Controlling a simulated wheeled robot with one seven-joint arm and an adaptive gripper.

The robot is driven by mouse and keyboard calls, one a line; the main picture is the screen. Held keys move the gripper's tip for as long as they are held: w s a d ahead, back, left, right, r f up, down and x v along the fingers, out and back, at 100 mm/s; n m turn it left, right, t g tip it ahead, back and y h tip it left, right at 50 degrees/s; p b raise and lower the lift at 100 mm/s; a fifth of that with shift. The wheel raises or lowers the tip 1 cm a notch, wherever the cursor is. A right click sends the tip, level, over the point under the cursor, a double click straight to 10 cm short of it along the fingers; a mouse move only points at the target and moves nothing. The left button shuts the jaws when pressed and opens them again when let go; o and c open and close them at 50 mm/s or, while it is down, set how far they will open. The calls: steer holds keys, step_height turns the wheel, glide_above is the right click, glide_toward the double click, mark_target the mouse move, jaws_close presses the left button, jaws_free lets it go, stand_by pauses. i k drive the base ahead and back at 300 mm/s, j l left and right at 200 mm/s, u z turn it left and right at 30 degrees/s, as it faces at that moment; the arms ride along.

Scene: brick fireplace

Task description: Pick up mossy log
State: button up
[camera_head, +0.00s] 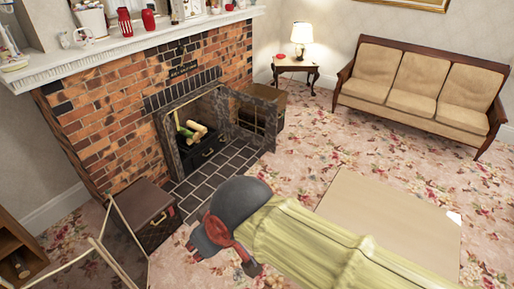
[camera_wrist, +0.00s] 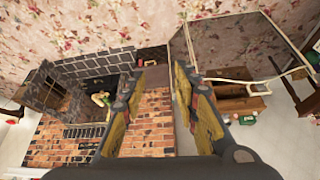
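Several logs lie together in the fireplace opening in the head view, pale ones and a greenish, mossy-looking log (camera_head: 184,131). In the wrist view they are a small cluster of logs (camera_wrist: 101,98) inside the opening, left of my fingers; I cannot tell there which is mossy. My gripper (camera_wrist: 158,80) is open, its two fingers well apart with nothing between them. In the head view my grey and red wrist is in front of the hearth, well short of the logs, and the fingertips are not clear.
A brown case (camera_head: 148,215) and a wire-framed screen (camera_head: 122,245) stand at the left. The tiled hearth (camera_head: 220,168) is bare. A sofa (camera_head: 420,85) and lamp table (camera_head: 296,65) stand farther back.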

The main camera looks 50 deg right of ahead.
mark_target(188, 134)
steer(key=l+z, duration=0.2)
steer(key=l, duration=0.3)
steer(key=i+l+z, duration=0.15)
steer(key=l, duration=0.3)
steer(key=i+l+z, duration=0.2)
steer(key=l, duration=0.3)
steer(key=l+z, duration=0.2)
steer(key=l, duration=0.25)
